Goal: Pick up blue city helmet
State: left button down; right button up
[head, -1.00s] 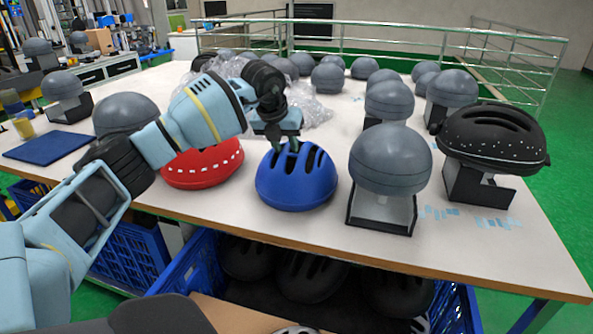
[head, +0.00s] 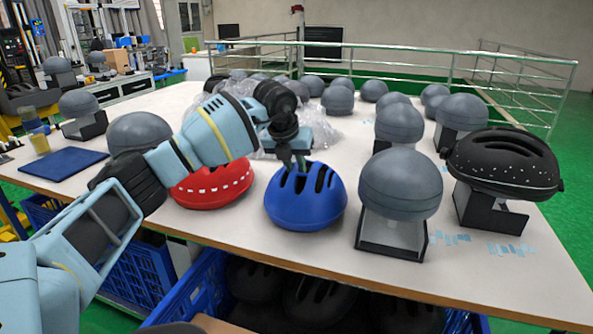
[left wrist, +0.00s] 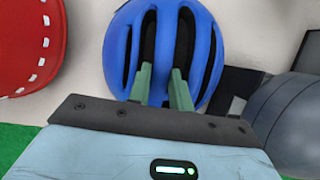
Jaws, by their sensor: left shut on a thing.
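The blue city helmet (head: 306,205) sits on the white table near its front edge, between a red helmet and a grey headform. It has long dark vent slots on top. My left gripper (head: 300,165) reaches down onto the top of the helmet from above, its green fingers at the vents. In the left wrist view, the fingers (left wrist: 160,86) are shut on a blue rib of the helmet (left wrist: 205,45) between two slots. The tips are partly hidden in the vents. My right gripper is not in view.
The red helmet (head: 212,184) stands close on the left. A grey headform (head: 400,185) on a stand and a black helmet (head: 505,163) on a stand are at the right. Clear plastic wrap (head: 320,130) lies behind. A blue mat (head: 62,161) lies at the left.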

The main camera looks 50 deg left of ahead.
pick_arm(q)
notch_tip(320, 180, up, 3)
jog(key=shift+w+f, duration=0.1)
jog(key=shift+f, duration=0.1)
jog(key=shift+s+d+r, duration=0.1)
jog(key=shift+s+r, duration=0.05)
jog(key=shift+s, duration=0.2)
jog(key=s+d, duration=0.2)
jog(key=s, duration=0.5)
jog(key=s+d+r, duration=0.1)
jog(key=s+d, duration=0.2)
jog(key=s, duration=0.4)
jog(key=shift+s+d+r+b, duration=0.2)
jog(key=shift+d+b, duration=0.1)
jog(key=shift+b, duration=0.1)
jog(key=shift+f, duration=0.1)
